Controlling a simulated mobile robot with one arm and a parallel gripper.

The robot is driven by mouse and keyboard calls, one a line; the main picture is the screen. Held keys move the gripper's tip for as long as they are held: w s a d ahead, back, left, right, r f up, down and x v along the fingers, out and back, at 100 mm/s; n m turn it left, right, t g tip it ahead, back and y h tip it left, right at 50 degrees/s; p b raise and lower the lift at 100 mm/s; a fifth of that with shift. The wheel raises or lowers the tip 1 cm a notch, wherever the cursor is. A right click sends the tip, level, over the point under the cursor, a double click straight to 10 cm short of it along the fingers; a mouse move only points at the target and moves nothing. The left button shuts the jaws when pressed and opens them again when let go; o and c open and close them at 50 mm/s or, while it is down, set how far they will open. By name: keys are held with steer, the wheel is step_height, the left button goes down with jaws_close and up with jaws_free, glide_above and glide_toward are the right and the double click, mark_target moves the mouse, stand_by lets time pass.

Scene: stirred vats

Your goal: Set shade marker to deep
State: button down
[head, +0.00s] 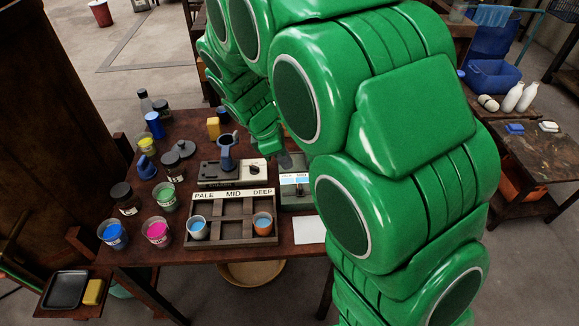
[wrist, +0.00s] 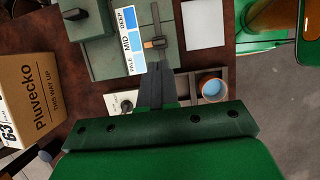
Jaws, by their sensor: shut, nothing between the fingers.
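The shade marker (wrist: 155,43) is a small tan and dark piece on a slot in a grey-green box (wrist: 103,58), seen in the wrist view. It sits level with the word MID on the white and blue PALE, MID, DEEP label (wrist: 129,42). DEEP is at the label's upper end in that view. My gripper (wrist: 158,66) is shut and empty, its tips just below the marker in the picture; I cannot tell whether they touch it. In the head view the box (head: 295,188) is partly hidden by my green arm, and my gripper (head: 284,160) shows above it.
A compartment tray (head: 232,242) marked PALE, MID, DEEP holds two cups of blue liquid, at front. A pale device with a dial (head: 254,168) and a dark vat (head: 227,150) stand left of the box. Several dye jars crowd the left. A white sheet (head: 309,230) lies right.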

steer(key=a, duration=0.6)
glide_toward(297, 192)
steer(key=a+f, duration=0.2)
steer(key=f, duration=0.1)
steer(key=shift+a+f, duration=0.25)
steer(key=d, duration=0.3)
steer(key=shift+f, duration=0.25)
steer(key=shift+d, duration=0.6)
steer(key=shift+d, duration=3.25)
steer(key=shift+a, duration=0.15)
